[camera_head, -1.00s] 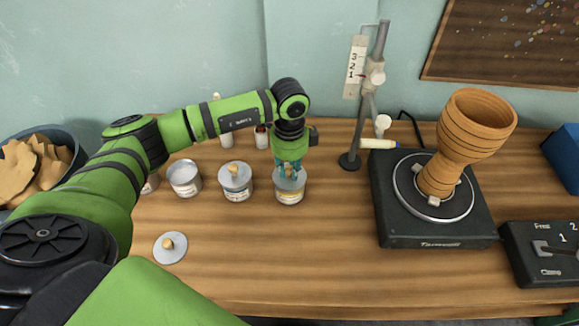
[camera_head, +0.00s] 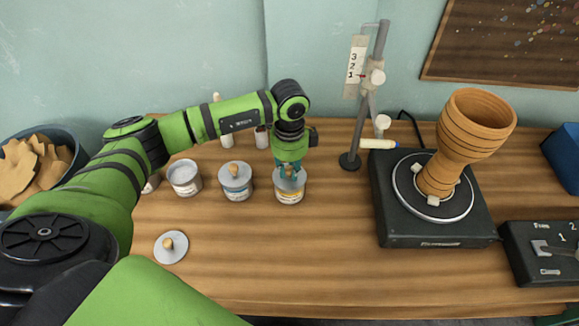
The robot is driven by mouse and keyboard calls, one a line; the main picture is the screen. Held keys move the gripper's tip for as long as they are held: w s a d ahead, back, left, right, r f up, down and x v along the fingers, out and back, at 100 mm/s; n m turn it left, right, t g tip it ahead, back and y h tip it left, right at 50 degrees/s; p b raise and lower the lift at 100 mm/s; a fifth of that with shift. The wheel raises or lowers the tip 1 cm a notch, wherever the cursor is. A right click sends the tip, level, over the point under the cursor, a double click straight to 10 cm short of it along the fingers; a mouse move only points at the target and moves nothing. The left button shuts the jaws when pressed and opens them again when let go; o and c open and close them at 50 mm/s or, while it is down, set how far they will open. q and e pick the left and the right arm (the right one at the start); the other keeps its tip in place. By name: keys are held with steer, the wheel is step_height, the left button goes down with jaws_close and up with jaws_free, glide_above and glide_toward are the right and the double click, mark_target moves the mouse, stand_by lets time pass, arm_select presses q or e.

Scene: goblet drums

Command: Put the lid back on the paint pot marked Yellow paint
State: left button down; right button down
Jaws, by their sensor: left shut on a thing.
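A paint pot with a yellow-orange band on its label (camera_head: 290,196) stands on the table; its lettering is too small to read. A grey lid (camera_head: 302,177) sits at the top of this pot, mostly hidden by my gripper; I cannot tell whether it is fully seated. My left gripper (camera_head: 289,171) points down over the pot and is shut on the lid's knob. Another grey lid with a wooden knob (camera_head: 171,246) lies loose on the table at the front left. My right gripper is not in view.
A lidded pot (camera_head: 236,192) and a pot without a knobbed lid (camera_head: 185,190) stand to the left. A goblet drum (camera_head: 462,140) rests on a black turntable (camera_head: 432,232) at right. A measuring stand (camera_head: 349,161) stands behind. The table's front middle is clear.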

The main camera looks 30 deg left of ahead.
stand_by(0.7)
arm_select(q)
steer(key=c, duration=0.5)
jaws_free()
steer(key=shift+c, duration=0.2)
steer(key=shift+r+p, duration=3.05)
steer(key=shift+r, duration=0.5)
jaws_close()
steer(key=shift+f, duration=0.25)
